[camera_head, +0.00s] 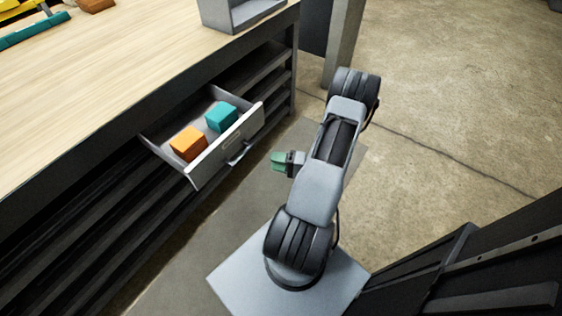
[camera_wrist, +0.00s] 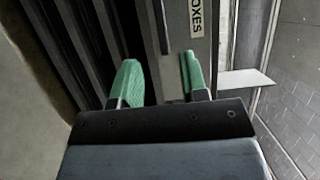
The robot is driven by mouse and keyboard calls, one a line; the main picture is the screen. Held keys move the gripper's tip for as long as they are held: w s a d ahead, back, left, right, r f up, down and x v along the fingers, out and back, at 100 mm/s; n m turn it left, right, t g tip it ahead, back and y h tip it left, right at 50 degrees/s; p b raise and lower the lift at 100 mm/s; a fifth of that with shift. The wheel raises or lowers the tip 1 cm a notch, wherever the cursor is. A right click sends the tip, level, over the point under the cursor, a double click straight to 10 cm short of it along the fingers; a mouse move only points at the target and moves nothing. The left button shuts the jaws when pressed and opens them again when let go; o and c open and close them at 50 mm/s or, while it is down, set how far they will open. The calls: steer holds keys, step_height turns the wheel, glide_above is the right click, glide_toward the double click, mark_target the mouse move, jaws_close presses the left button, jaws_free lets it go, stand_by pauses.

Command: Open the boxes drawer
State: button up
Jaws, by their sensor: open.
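The boxes drawer (camera_head: 225,147) is a grey drawer under the wooden bench, and it is pulled out. An orange box (camera_head: 188,144) and a teal box (camera_head: 221,116) lie inside it. Its front has a dark bar handle (camera_head: 240,153). In the wrist view the drawer front (camera_wrist: 178,28) carries a label reading "OXES", its start cut off or hidden. My gripper (camera_head: 279,161) stands a little to the right of the handle, apart from it. In the wrist view its two green fingers (camera_wrist: 158,82) are spread with nothing between them.
The wooden bench top (camera_head: 110,70) runs along the left, with a grey bin (camera_head: 240,12) at its far end. Dark shelf rails (camera_head: 95,235) lie below the drawer. A grey post (camera_head: 343,40) stands beyond the bench. Open concrete floor (camera_head: 460,90) lies to the right.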

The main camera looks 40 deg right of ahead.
steer(key=shift+v, duration=0.75)
steer(key=s+d+f+n+g+h+p, duration=0.1)
steer(key=s+d+f+n+g+h, duration=0.15)
steer(key=d+f+g+h, duration=0.55)
step_height(320, 180, up, 16)
steer(key=n+g+h+p, duration=0.3)
steer(key=g+h+p, duration=0.2)
steer(key=g+p, duration=0.15)
steer(key=w+a+r+n+t+y+p, duration=0.1)
steer(key=a+r+n+p, duration=0.2)
steer(key=a+r, duration=1.1)
steer(key=w+a+r+n+t+y+p, duration=0.1)
steer(key=a+r+n+t+y+p, duration=0.1)
steer(key=a+r+p, duration=0.6)
steer(key=a+r+n, duration=0.1)
steer(key=a+r, duration=0.4)
steer(key=r, duration=0.6)
steer(key=shift+a+r, duration=0.15)
steer(key=shift+a, duration=0.25)
